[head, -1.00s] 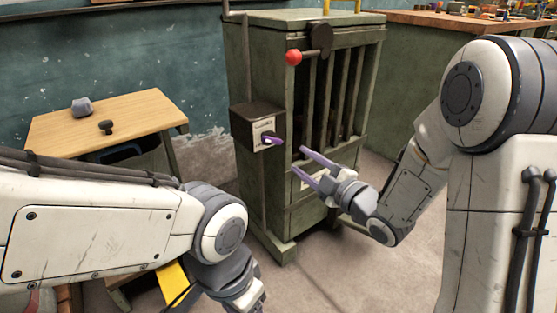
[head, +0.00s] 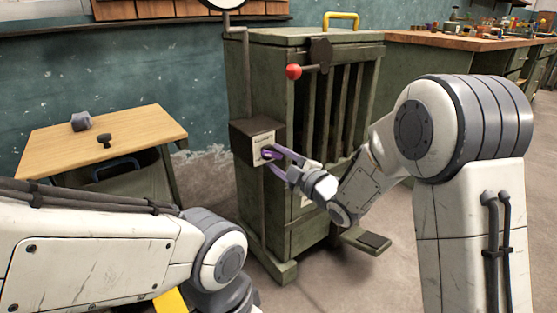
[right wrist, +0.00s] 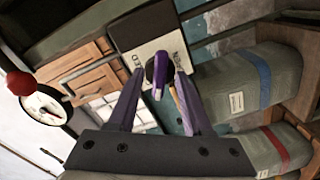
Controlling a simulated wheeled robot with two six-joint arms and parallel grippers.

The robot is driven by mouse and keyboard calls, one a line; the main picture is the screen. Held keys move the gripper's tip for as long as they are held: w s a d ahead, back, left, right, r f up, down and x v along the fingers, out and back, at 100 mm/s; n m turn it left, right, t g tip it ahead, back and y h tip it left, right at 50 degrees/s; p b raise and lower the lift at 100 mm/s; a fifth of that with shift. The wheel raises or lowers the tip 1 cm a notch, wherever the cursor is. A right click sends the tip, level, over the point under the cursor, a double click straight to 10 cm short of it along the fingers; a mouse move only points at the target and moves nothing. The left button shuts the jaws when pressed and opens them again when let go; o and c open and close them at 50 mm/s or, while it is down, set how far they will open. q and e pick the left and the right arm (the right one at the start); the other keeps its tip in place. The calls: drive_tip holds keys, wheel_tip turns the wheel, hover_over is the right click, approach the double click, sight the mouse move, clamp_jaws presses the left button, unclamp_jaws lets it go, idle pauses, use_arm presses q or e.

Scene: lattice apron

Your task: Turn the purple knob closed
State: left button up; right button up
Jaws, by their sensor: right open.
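The purple knob (head: 267,154) is on the front of a dark box (head: 243,140) on the left side of a green cabinet. In the right wrist view the knob (right wrist: 158,70) stands between the tips of my open right gripper (right wrist: 158,90), with a finger on either side. I cannot tell whether either finger touches it. In the head view my right gripper (head: 271,160) reaches the box from the right and partly covers the knob. A white label with dark lettering lies behind the knob. My left arm enters from the left, but its fingers are out of view.
The green cabinet (head: 310,225) has a red-ended lever (head: 293,72) above the box and a pedal (head: 366,240) low on the right. A wooden table (head: 60,140) with small objects stands at left. A cluttered workbench (head: 440,45) is at back right.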

clamp_jaws()
drive_tip(key=shift+m, duration=0.3)
drive_tip(key=m+p, duration=0.3)
drive_tip(key=m, duration=0.3)
drive_tip(key=shift+r, duration=0.1)
drive_tip(key=m+p, duration=0.3)
drive_tip(key=m, duration=0.2)
drive_tip(key=shift+s+m, duration=0.1)
drive_tip(key=shift+m, duration=0.3)
unclamp_jaws()
